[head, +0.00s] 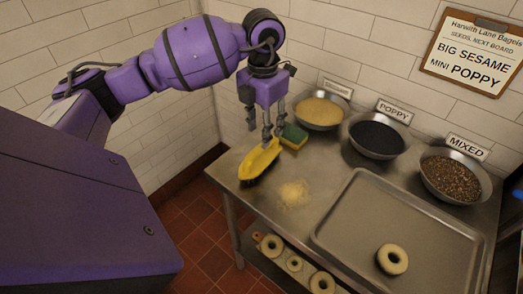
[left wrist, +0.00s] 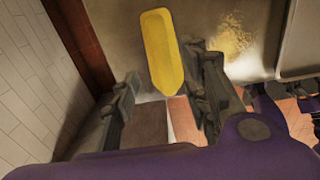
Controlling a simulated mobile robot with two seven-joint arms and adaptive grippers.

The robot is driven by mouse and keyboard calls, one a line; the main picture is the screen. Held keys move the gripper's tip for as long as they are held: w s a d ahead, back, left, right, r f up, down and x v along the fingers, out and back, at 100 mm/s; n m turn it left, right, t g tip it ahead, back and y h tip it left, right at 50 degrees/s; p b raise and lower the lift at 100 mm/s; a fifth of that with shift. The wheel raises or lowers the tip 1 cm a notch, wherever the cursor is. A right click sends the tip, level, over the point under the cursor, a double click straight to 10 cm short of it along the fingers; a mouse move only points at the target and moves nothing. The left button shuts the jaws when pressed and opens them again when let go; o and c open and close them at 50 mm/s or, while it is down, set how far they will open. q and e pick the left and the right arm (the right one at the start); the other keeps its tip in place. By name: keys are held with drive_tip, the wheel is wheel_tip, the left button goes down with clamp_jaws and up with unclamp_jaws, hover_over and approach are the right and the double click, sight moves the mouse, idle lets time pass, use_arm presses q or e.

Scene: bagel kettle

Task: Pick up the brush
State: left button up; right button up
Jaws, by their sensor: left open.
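The brush (head: 260,159) has a yellow back and dark bristles and lies on the metal table near its left edge. In the left wrist view the yellow brush (left wrist: 163,50) lies lengthwise, its near end between the lines of the fingers. My left gripper (head: 268,136) is open, pointing down just above the brush's far end in the head view. In the left wrist view its two fingers (left wrist: 163,97) stand apart with nothing held between them. I cannot tell whether a finger touches the brush. My right gripper is not in view.
A green-and-yellow sponge (head: 294,136) sits close right of the gripper. Spilled seeds (head: 293,194) lie right of the brush. Bowls of sesame (head: 320,112), poppy (head: 377,137) and mixed seeds (head: 450,180) line the wall. A tray (head: 345,227) holds one bagel (head: 392,259).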

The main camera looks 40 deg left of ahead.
sight(260, 158)
use_arm(q)
drive_tip(key=shift+s+d+f, duration=0.1)
drive_tip(key=shift+s+f, duration=0.05)
drive_tip(key=shift+f, duration=0.35)
drive_tip(key=shift+s+d+f, duration=0.1)
drive_tip(key=shift+f, duration=0.4)
wheel_tip(260, 158, down, 5)
drive_tip(key=shift+r+p, duration=0.2)
drive_tip(key=shift+p, duration=0.2)
drive_tip(key=shift+w+f, duration=0.1)
drive_tip(key=shift+f, duration=0.15)
clamp_jaws()
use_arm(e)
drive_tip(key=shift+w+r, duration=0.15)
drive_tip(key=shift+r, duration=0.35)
